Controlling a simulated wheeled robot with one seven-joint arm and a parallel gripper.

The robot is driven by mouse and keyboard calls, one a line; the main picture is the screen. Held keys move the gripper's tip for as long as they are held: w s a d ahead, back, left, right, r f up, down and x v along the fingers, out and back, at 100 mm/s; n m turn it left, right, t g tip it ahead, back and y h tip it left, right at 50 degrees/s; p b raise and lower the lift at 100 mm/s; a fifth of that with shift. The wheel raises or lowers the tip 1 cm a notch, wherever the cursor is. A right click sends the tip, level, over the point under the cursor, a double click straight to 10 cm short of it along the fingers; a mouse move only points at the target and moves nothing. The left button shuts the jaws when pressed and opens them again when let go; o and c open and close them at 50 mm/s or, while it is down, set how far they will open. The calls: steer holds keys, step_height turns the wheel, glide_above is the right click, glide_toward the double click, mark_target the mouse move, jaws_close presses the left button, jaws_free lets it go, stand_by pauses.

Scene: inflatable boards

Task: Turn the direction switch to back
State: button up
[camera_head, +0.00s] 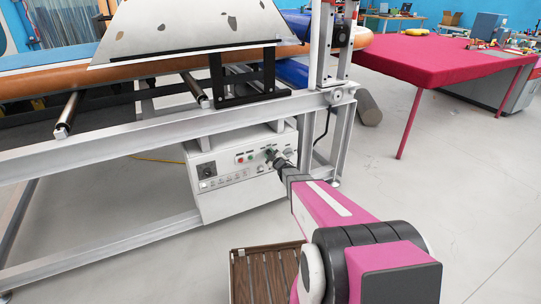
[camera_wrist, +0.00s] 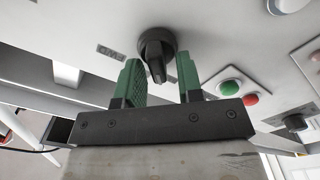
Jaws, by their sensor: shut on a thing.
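A black rotary switch (camera_wrist: 156,50), which I take as the direction switch, sits on the white control box (camera_head: 237,196). Its round base and narrow handle show in the wrist view. In the head view my gripper (camera_head: 275,156) is at the upper right of the box's front and hides most of the switch.
A green button (camera_wrist: 229,87), a red button (camera_wrist: 251,99) and another black knob (camera_wrist: 294,122) are close to the right of my fingers. A grey metal frame (camera_head: 150,132) runs above the box. A red-covered table (camera_head: 440,58) stands at the back right, with open floor before it.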

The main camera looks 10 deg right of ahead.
steer(key=shift+n, duration=0.3)
steer(key=o, duration=0.6)
steer(key=shift+c, duration=0.2)
steer(key=shift+s, duration=0.1)
steer(key=v, duration=1)
steer(key=shift+s, duration=0.3)
steer(key=shift+d, duration=0.1)
